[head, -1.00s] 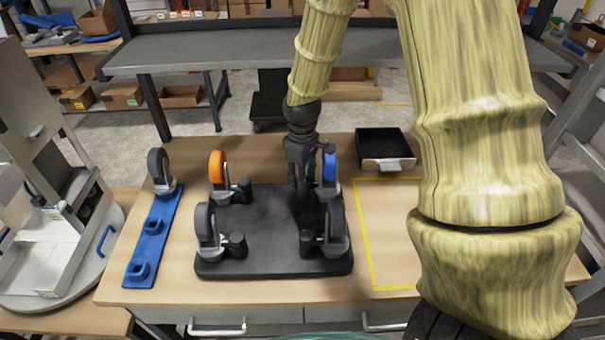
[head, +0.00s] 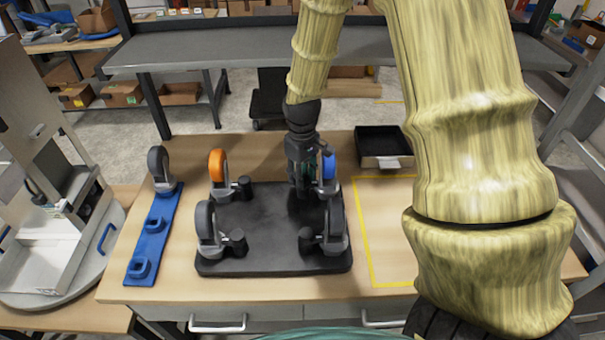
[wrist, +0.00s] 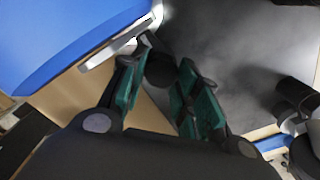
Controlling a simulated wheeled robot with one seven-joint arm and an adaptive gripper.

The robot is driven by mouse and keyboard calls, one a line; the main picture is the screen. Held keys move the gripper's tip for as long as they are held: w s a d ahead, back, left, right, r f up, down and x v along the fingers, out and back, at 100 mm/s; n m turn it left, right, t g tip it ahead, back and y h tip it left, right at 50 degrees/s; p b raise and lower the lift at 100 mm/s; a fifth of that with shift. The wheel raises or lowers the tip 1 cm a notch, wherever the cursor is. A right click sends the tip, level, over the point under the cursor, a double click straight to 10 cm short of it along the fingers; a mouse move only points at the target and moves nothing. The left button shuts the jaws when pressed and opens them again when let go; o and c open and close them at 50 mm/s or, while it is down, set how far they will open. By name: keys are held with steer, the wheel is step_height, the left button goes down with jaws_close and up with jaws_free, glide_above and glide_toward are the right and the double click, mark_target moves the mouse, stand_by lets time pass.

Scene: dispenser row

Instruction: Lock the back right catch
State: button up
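The black plate (head: 265,228) lies on the workbench with a wheel and a black catch near each corner. The blue wheel (head: 329,171) stands at its back right and fills the upper left of the wrist view (wrist: 60,35). My gripper (head: 303,192) points down beside this wheel, on its left. In the wrist view, its green-padded fingers (wrist: 160,85) are apart. The dark round top of the back right catch (wrist: 160,68) shows between the fingertips; whether they touch it I cannot tell. In the head view my gripper hides this catch.
The orange wheel (head: 217,166) is at the back left, with grey wheels (head: 205,222) at the front. A blue strip (head: 153,236) with another wheel lies left of the plate. A black bin (head: 382,146) stands behind a yellow-outlined, empty area (head: 385,235) at right.

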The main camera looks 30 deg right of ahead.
steer(key=shift+o, duration=0.4)
steer(key=shift+r, duration=0.4)
step_height(320, 180, up, 11)
stand_by(0.7)
